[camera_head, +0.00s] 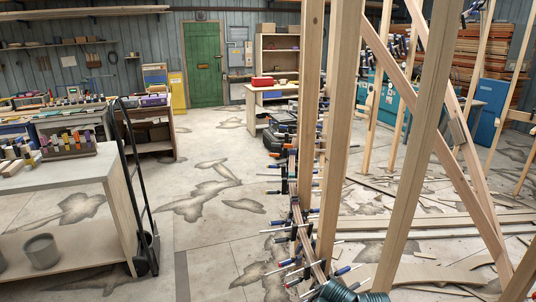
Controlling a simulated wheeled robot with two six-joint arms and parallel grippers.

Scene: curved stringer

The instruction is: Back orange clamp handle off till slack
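Several bar clamps (290,232) with blue, red and dark handles sit along a curved wooden stringer (297,213) at the lower middle. Their bars stick out to both sides. A blue handle (342,271) shows to the right of the stringer, near the bottom. Neither of my grippers is in view.
Tall wooden posts (340,130) and diagonal braces (440,120) stand close on the right. A workbench (70,178) and a black hand truck (137,190) are at left. Green coils (345,291) lie at the bottom. The floor (215,235) between is mostly clear.

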